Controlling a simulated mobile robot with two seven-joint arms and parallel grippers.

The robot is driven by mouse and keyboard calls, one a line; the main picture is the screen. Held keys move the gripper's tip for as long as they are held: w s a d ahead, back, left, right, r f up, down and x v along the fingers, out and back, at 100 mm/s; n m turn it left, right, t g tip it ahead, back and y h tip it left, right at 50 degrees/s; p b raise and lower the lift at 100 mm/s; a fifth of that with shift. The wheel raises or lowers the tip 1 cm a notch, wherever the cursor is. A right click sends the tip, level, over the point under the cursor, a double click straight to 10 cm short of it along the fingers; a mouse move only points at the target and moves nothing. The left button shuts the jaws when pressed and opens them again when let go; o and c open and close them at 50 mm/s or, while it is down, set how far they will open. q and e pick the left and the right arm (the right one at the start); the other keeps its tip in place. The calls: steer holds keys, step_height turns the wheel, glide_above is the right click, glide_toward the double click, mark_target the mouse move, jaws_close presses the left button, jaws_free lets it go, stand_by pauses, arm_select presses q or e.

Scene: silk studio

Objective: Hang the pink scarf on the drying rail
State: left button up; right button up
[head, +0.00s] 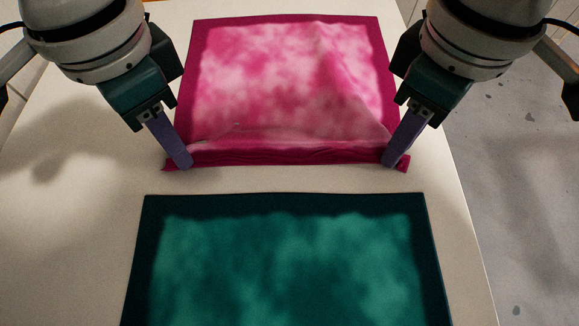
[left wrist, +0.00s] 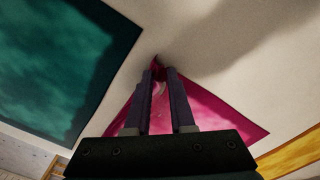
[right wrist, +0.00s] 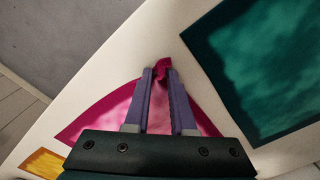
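The pink scarf (head: 280,75), with a darker magenta border, lies on the pale table. Its near edge is lifted slightly into a fold, and a ridge runs over its right side. My left gripper (head: 187,165) is at the near left corner; in the left wrist view its fingers (left wrist: 163,72) pinch the bunched corner. My right gripper (head: 388,163) is at the near right corner; in the right wrist view its fingers (right wrist: 160,72) pinch that corner, with a tuft sticking out past the tips. The drying rail is not in view.
A green scarf (head: 285,265) with a dark border lies flat on the table, nearer than the pink one. Bare table (head: 80,190) is free at the left. The table's right edge is near, with grey floor (head: 520,190) beyond. A yellow cloth-like piece (left wrist: 295,152) lies past the pink scarf.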

arm_select(q)
jaws_close()
arm_select(e)
jaws_close()
steer(key=shift+d, duration=0.1)
